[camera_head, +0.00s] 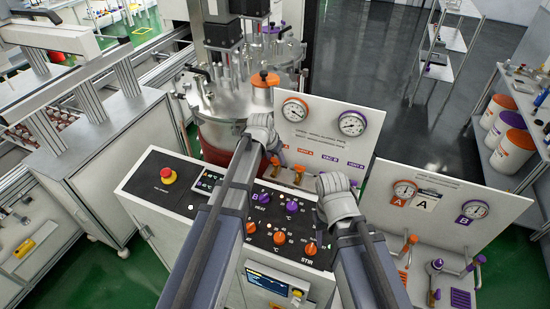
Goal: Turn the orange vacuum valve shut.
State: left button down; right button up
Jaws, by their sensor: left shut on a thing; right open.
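The white panel (330,135) behind the control console carries two round gauges, one orange-rimmed (294,109) and one purple-rimmed (352,123). Small orange valve handles show at its foot, one (276,161) right below my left gripper and another (298,171) to its right. My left gripper (268,138) is shut at the left of this panel, on what looks like the orange vacuum valve; its fingers hide most of the grip. My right gripper (337,192) is open over the console's right rear corner, apart from the valve handles.
The black console top holds orange and purple knobs and a red stop button (168,176). A steel vessel (222,95) stands behind on the left. A second panel (455,190) with A and B gauges, an orange handle (411,240) and purple valves stands at right.

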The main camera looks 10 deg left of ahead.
pick_arm(q)
jog(key=shift+n+y, duration=0.3)
jog(key=shift+n, duration=0.4)
jog(key=shift+c, duration=1.5)
grip_release()
jog(key=p+v, duration=0.7)
jog(key=shift+s+r, duration=0.2)
jog(key=shift+r, duration=0.15)
pick_arm(e)
notch_tip(320, 180, up, 7)
jog(key=shift+r, duration=0.15)
pick_arm(q)
jog(key=shift+f, duration=0.1)
pick_arm(e)
jog(key=shift+s, duration=0.1)
